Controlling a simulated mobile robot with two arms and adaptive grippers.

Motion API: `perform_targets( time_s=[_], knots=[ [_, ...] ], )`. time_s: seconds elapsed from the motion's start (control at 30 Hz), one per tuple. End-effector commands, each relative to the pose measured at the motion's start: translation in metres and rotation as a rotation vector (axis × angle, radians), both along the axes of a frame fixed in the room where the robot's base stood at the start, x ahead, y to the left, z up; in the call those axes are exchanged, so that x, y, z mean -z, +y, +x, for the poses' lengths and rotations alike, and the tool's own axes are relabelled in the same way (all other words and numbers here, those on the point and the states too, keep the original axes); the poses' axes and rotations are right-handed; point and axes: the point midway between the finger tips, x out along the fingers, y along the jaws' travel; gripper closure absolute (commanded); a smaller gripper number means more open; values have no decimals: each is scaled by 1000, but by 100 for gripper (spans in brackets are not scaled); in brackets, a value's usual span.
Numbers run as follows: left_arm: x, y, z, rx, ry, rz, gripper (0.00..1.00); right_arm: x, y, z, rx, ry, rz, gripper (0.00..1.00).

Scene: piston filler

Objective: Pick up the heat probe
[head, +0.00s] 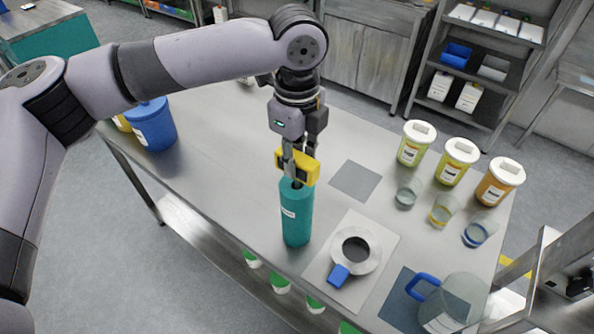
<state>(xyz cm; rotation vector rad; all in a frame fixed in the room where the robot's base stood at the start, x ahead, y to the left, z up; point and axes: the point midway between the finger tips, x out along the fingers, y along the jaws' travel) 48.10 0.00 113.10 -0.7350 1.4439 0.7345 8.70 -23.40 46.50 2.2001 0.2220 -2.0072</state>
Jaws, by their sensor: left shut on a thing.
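The heat probe (306,170) shows as a yellow body. My left gripper (298,148) points down from above and is shut on it; the fingers partly cover it. The probe is directly above a teal upright cylinder (297,215) with a white label. The probe's lower end meets the dark opening at the cylinder's top; how deep it sits inside I cannot tell. My right gripper is not in view.
A white board with a round ring (369,262) and blue tab lies right of the cylinder. A clear jug with blue handle (424,284) stands at front right. Several lidded tubs and small cups line the right side. A blue bucket (153,127) stands at left. The table's left middle is clear.

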Motion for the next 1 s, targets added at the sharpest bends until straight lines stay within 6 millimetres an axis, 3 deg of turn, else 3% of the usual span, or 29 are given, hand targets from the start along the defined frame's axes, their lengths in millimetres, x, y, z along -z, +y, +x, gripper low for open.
perform_targets(
  time_s=[0.63, 1.0],
  knots=[
    [-140, -1, 0, 0, -2, -3, 100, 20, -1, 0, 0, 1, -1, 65],
    [-224, 0, 1, -3, -3, 1, 100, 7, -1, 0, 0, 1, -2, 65]
  ],
)
